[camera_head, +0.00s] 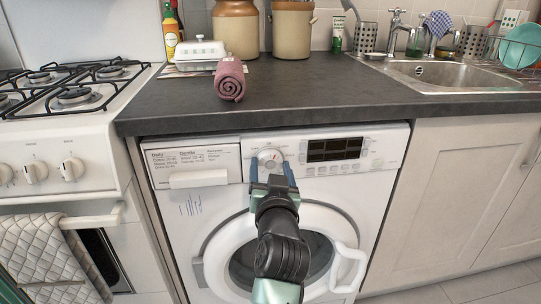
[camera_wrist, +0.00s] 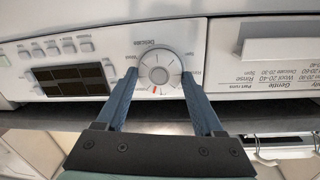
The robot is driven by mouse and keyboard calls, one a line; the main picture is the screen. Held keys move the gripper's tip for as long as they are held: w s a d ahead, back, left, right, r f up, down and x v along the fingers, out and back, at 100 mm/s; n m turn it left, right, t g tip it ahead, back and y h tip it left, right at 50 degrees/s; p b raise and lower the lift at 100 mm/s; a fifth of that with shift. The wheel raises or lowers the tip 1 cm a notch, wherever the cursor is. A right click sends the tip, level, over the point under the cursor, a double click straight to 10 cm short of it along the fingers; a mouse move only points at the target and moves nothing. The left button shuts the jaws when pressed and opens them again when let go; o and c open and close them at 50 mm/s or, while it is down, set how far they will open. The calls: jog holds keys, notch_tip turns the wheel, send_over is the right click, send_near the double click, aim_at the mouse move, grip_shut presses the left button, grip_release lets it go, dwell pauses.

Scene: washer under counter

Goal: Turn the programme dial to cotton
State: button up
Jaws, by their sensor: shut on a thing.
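The programme dial (camera_head: 270,158) is a round white knob on the washer's front panel, left of the dark display. In the wrist view the dial (camera_wrist: 160,67) appears upside down, with a red mark at its lower edge in that picture. Small labels ring it; one looks like "Delicates", and I cannot make out cotton. My gripper (camera_head: 272,168) reaches up to the panel from below. Its two blue fingers, also in the wrist view (camera_wrist: 159,75), stand on either side of the dial and are shut on it. The washer (camera_head: 190,245) stands under the counter.
The dark counter edge (camera_head: 250,118) overhangs just above the panel. A detergent drawer (camera_head: 198,178) is left of the dial; a display (camera_head: 334,149) and buttons are right. The round washer door (camera_head: 220,245) lies behind my arm. A rolled towel (camera_head: 229,80) lies on the counter.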

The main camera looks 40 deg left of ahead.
jog(key=shift+m+p, duration=1.55)
jog(key=shift+m, duration=0.05)
jog(key=o, duration=1.4)
jog(key=shift+c, duration=0.2)
jog(key=shift+d, duration=0.1)
jog(key=p+v, duration=0.2)
jog(key=v, duration=1.1)
jog(key=shift+w+r, duration=0.1)
jog(key=shift+r, duration=0.05)
